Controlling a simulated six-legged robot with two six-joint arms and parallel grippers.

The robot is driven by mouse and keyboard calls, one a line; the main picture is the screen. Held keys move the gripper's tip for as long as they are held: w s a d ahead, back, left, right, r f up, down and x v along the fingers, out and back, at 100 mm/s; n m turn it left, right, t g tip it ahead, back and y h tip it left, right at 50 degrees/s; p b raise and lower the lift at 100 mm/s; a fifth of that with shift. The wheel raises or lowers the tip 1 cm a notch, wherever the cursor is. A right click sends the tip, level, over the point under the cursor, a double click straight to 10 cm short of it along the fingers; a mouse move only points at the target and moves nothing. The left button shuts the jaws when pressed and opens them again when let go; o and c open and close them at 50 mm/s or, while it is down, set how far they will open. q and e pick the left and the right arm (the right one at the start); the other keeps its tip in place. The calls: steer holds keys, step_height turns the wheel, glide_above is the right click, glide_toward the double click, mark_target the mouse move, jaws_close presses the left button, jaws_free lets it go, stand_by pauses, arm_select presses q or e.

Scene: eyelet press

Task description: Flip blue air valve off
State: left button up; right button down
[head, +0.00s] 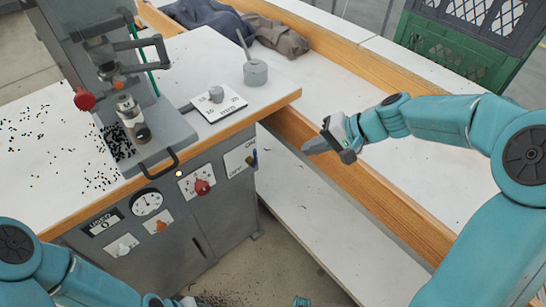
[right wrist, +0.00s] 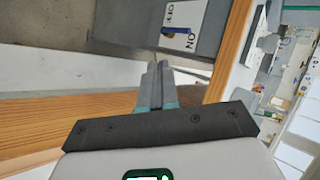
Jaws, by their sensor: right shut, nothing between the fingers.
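The blue air valve (head: 253,157) is a small blue lever on a white labelled plate (head: 238,158), at the right end of the press's grey front panel. The right wrist view shows the lever (right wrist: 176,31) beside the letters ON on the plate (right wrist: 184,14); its exact setting is too small to tell. My right gripper (head: 306,146) is shut and empty, to the right of the valve and apart from it. Its closed fingers (right wrist: 158,66) point towards the panel in the right wrist view.
The grey press (head: 95,60) stands on the white bench top (head: 50,130), with black bits scattered around it. A gauge (head: 147,202) and red knob (head: 203,187) are left of the valve. A wood-edged bench (head: 375,205) runs under my right gripper. A green crate (head: 470,55) stands behind.

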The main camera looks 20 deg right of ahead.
steer(key=shift+r, duration=0.2)
steer(key=w+a+r+x, duration=0.1)
steer(key=r+x, duration=0.1)
steer(key=x, duration=1.1)
steer(key=shift+a, duration=0.2)
steer(key=shift+f, duration=0.1)
